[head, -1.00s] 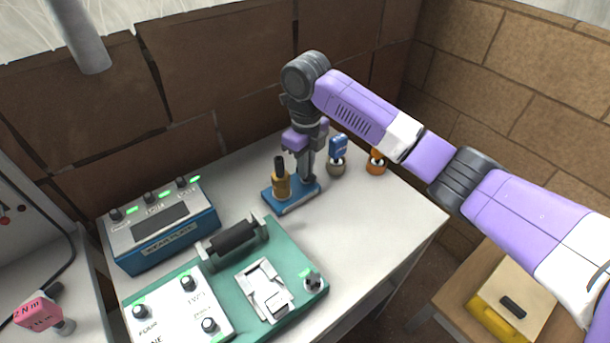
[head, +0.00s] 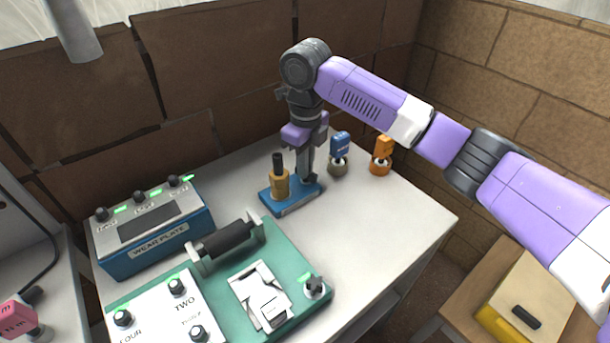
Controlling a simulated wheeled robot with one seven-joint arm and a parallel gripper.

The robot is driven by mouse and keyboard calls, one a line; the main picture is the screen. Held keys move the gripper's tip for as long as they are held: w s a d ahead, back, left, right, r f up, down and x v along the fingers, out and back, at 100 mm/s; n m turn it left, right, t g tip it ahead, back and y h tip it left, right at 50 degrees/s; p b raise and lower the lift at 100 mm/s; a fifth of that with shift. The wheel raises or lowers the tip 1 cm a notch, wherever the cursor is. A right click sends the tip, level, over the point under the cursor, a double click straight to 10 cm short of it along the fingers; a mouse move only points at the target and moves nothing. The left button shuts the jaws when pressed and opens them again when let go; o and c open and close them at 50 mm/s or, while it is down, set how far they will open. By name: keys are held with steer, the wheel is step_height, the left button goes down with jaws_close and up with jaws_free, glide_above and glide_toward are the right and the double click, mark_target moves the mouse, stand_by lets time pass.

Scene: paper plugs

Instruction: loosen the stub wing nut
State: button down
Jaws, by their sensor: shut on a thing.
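My gripper (head: 308,178) points down over the right end of a small blue base (head: 292,206). It is shut on a small dark part there, which I take to be the stub wing nut (head: 314,181). The fingers hide most of it, so its wings and their angle cannot be made out. A brass cylinder with a black top (head: 280,184) stands upright on the same base, just left of my fingers.
Blue-topped (head: 340,146) and orange (head: 382,155) tools stand right of my gripper. A blue box labelled WEAR PLATE (head: 155,247) is at left. The table's right side is clear.

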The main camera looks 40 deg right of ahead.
steer(key=shift+b, duration=0.8)
steer(key=shift+s, duration=0.1)
steer(key=c, duration=1.6)
jaws_free()
steer(key=shift+r+p, duration=1.4)
steer(key=shift+r, duration=0.6)
steer(key=shift+f, duration=0.1)
